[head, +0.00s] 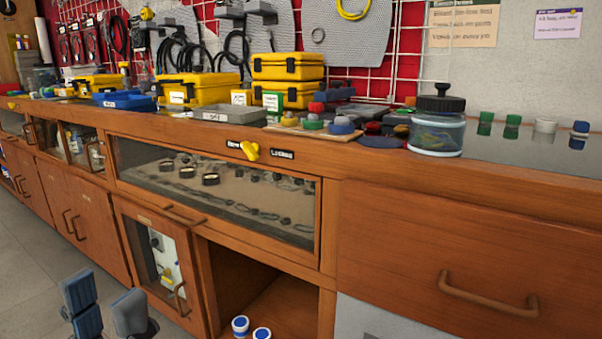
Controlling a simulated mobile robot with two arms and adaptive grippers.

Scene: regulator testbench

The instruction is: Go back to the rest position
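My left gripper (106,302) shows at the bottom left of the head view, low in front of the wooden bench (440,215). Its two dark grey fingers stand apart, with the floor showing between them. It is open and I see nothing held in it. It is apart from the cabinet doors. The rest of the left arm is out of the picture. My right gripper is not in view.
The bench top holds yellow cases (198,88), a glass jar with a black lid (437,122) and several small coloured caps. A yellow knob (247,150) sits on the bench front. A drawer handle (487,295) sticks out at right. Grey floor (30,265) is clear at left.

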